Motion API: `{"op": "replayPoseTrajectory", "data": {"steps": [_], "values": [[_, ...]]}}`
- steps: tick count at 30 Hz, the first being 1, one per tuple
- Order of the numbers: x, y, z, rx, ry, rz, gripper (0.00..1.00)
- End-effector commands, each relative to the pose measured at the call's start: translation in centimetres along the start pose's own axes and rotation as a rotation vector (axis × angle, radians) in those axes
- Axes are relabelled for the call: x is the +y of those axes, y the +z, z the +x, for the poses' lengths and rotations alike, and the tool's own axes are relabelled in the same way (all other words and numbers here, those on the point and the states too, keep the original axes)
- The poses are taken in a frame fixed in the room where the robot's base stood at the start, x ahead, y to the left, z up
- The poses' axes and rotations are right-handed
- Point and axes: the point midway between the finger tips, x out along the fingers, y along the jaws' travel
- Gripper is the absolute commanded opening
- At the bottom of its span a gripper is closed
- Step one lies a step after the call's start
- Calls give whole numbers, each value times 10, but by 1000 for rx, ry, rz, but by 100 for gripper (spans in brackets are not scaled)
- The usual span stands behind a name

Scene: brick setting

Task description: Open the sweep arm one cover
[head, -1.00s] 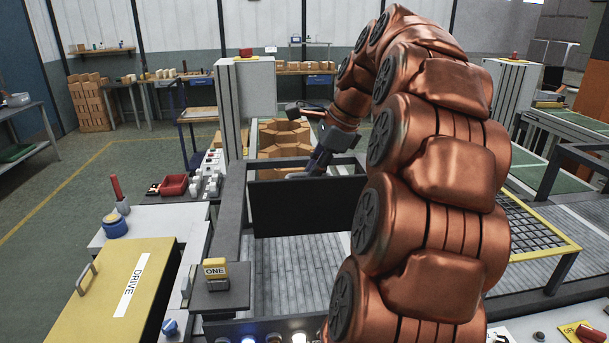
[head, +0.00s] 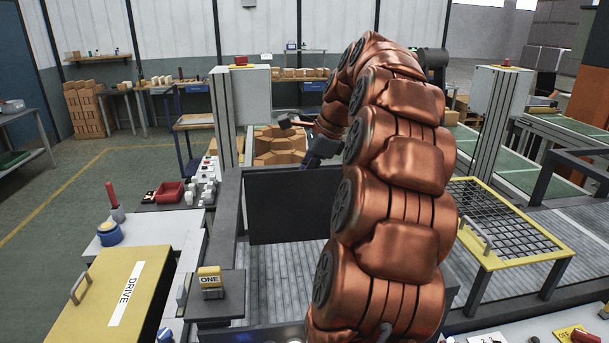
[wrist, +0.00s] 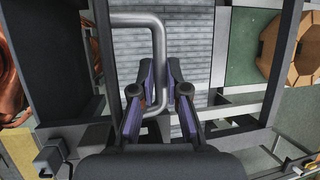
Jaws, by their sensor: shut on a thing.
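A dark panel (head: 288,208), which looks like the sweep arm one cover, stands steeply tilted over the slatted bed behind the yellow block marked ONE (head: 209,279). My gripper (head: 309,162) is at the panel's top edge, its fingertips partly hidden there. In the wrist view my gripper (wrist: 160,104) is shut on a bent grey bar handle (wrist: 157,55), which passes between the fingers. The handle's left end reaches towards a dark plate (wrist: 45,65). My arm hides the panel's right end in the head view.
A yellow DRIVE lid (head: 118,305) with a handle lies at left. A yellow-framed mesh (head: 510,230) stands at right. A grey column (head: 226,118) rises behind the panel, near cardboard boxes (head: 280,145). The floor at far left is open.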

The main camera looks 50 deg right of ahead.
Motion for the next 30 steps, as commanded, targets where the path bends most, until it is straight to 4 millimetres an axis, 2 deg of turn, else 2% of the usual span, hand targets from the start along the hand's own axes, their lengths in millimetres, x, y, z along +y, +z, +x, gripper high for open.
{"op": "replayPoseTrajectory", "data": {"steps": [1, 6, 7, 14, 24, 30], "values": [[-5, 2, -5, -1, -22, -4, 0], [-6, 2, -6, -1, -25, -4, 0], [-6, 2, -6, -1, -25, -4, 17], [-4, 2, -4, 0, -17, -3, 39], [-2, 1, -4, 0, -11, -2, 39], [-4, 1, -18, 1, -16, -2, 39]]}}
